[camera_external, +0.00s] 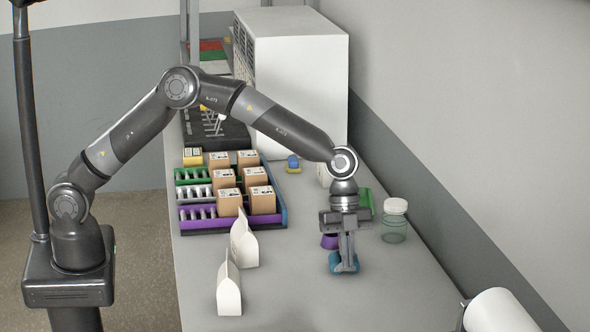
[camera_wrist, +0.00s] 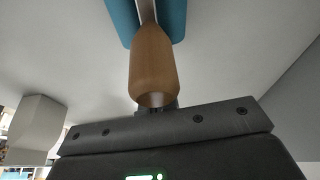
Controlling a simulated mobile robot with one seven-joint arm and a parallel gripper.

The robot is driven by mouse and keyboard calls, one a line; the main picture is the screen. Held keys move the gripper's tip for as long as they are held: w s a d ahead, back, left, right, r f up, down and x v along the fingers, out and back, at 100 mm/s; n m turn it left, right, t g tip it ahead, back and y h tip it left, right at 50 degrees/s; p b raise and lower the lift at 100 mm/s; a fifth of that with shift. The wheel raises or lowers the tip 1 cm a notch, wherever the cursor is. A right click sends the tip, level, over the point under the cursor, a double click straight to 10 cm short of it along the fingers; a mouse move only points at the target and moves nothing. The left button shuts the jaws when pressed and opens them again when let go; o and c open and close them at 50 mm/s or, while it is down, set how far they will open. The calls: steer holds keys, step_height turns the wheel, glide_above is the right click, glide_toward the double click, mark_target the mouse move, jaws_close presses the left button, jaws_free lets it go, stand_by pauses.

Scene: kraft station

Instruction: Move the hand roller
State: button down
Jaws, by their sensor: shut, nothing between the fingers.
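The hand roller shows in the wrist view as a wooden handle (camera_wrist: 154,65) with a metal stem and a blue head (camera_wrist: 172,20) cut off by the top edge. In the external view the blue head (camera_external: 337,266) shows low on the bench, below my gripper (camera_external: 346,252). My gripper points straight down with its fingers close together, shut and empty. The handle is mostly hidden by the arm in the external view. In the wrist view the handle's end covers where the fingertips would show, so I cannot tell whether they touch it.
A lidded glass jar (camera_external: 394,224) is to the right. White cartons (camera_external: 229,290) and a rack of boxes (camera_external: 235,223) are left. The front bench (camera_external: 390,300) is clear.

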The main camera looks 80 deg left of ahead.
steer(key=d, duration=0.3)
steer(key=shift+d, duration=0.15)
steer(key=shift+w+d+r, duration=0.1)
steer(key=shift+d+r, duration=0.1)
steer(key=shift+r, duration=0.3)
steer(key=v, duration=0.9)
steer(key=s+a+r+n+t+y, duration=0.15)
steer(key=s+a+r+n, duration=0.25)
steer(key=s+a+r, duration=0.45)
steer(key=s+a+r+n+t+y, duration=0.15)
steer(key=s+a+r+n, duration=0.35)
steer(key=s+a, duration=0.55)
steer(key=s+a+f+n+t, duration=0.1)
steer(key=s+a+n, duration=0.3)
steer(key=s, duration=0.6)
steer(key=s+a+f+n+t, duration=0.1)
steer(key=s+a+f+n, duration=0.3)
steer(key=s+a, duration=0.3)
steer(key=s+n, duration=0.1)
steer(key=s, duration=0.3)
steer(key=shift+s+a+t+y, duration=0.2)
steer(key=shift+s+t+y, duration=0.1)
steer(key=shift+y, duration=0.1)
